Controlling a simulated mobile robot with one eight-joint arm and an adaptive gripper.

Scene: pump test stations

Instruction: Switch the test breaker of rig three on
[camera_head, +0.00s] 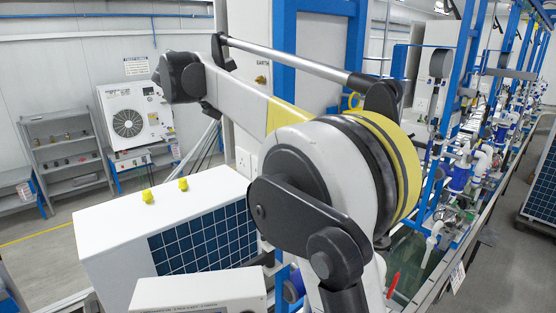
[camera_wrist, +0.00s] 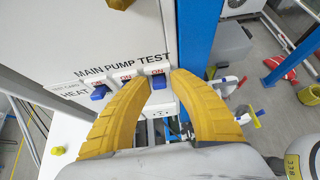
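In the wrist view, a white breaker panel (camera_wrist: 125,40) carries the words MAIN PUMP TEST and HEAT. Blue switches show below red ON marks. The test breaker (camera_wrist: 158,81) lies under the word TEST, its blue lever below the ON mark. My gripper (camera_wrist: 160,78) has two yellow fingers set apart, one on each side of this blue lever. They seem close to the panel; I cannot tell whether either touches it. The left finger partly covers the neighbouring pump breaker (camera_wrist: 125,78). Another blue switch (camera_wrist: 99,92) is further left. In the head view, my arm hides the gripper.
A blue post (camera_wrist: 197,38) stands right of the panel. Valves with red and yellow handles (camera_wrist: 240,86) are beyond it. In the head view, a white box with a solar panel (camera_head: 205,242) stands left of my arm, and rigs with blue pumps (camera_head: 460,176) line the right.

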